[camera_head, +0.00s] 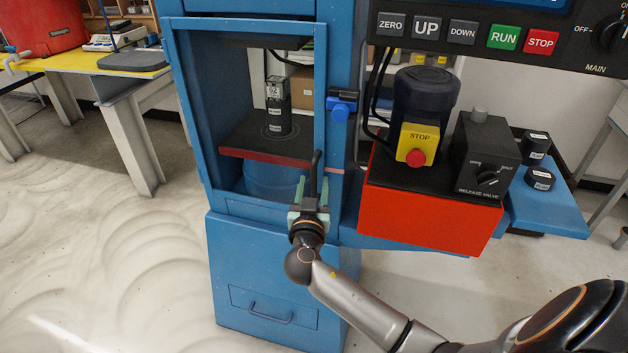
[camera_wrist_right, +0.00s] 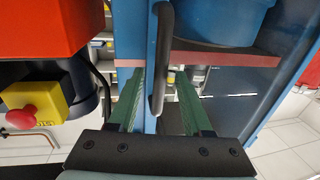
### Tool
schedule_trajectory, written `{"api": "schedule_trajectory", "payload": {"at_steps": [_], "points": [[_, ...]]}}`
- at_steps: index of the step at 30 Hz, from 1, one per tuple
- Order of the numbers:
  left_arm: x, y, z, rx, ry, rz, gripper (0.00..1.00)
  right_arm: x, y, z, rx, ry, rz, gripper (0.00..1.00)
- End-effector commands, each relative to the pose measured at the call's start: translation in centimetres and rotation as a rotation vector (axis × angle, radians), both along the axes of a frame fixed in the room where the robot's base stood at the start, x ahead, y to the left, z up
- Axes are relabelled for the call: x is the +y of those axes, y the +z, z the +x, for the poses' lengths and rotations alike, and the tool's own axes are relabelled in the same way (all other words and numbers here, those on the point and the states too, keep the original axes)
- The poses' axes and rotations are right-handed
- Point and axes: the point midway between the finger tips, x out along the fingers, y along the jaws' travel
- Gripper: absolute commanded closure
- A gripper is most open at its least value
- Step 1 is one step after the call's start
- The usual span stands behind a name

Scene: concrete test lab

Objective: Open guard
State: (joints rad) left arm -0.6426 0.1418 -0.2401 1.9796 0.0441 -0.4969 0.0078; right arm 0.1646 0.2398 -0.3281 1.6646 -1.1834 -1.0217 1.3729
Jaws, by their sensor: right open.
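The guard (camera_head: 321,95) is a blue frame across the front of the blue press, and it looks closed. Its upright black bar handle (camera_head: 317,172) is at the lower right side. My right gripper (camera_head: 312,190) is at this handle, with its green fingers pointing up. In the right wrist view, the handle (camera_wrist_right: 161,55) runs down between the two open fingers (camera_wrist_right: 160,90), with gaps showing on both sides. The fingers do not clamp it. My left gripper is not in view.
Behind the guard, a dark labelled cylinder (camera_head: 278,105) stands on the platen (camera_head: 240,136). Right of the handle are the red box (camera_head: 425,215), the yellow stop switch (camera_head: 417,142) and the release valve box (camera_head: 487,150). A blue latch-like part (camera_head: 341,104) is on the right column.

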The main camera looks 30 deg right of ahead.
Motion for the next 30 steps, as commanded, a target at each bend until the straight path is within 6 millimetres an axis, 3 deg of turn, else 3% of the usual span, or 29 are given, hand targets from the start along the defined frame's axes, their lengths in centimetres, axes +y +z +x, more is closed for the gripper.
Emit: {"api": "schedule_trajectory", "payload": {"at_steps": [13,26,30], "points": [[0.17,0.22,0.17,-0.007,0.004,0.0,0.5,-0.8,-0.01,0.94,-0.001,-0.001,0.001,0.51],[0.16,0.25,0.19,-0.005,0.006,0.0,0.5,-0.75,-0.03,0.91,0.001,0.0,0.001,0.99],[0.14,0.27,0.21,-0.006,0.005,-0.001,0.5,-0.75,-0.04,0.91,0.001,0.0,0.001,1.0]]}}
